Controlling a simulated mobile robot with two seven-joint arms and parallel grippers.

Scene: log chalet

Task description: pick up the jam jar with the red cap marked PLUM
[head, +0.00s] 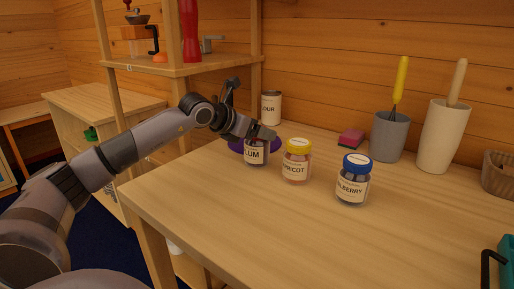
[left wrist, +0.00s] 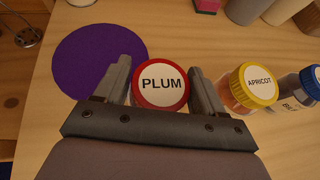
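The PLUM jam jar (head: 256,154) stands upright on the wooden table, its cap hidden by my left gripper in the head view. In the left wrist view its red cap (left wrist: 160,101) with the white PLUM label shows between the two fingers. My left gripper (left wrist: 163,80) is open, one finger on each side of the jar, with narrow gaps beside the cap. The gripper (head: 262,138) is over the jar in the head view. My right gripper is not in view.
A round purple mat (left wrist: 92,58) lies beside the PLUM jar. A flour tin (head: 271,108), a red sponge (head: 350,138), a grey cup (head: 389,140) and a tall cream pot (head: 443,138) stand along the back. The table's front middle is clear.

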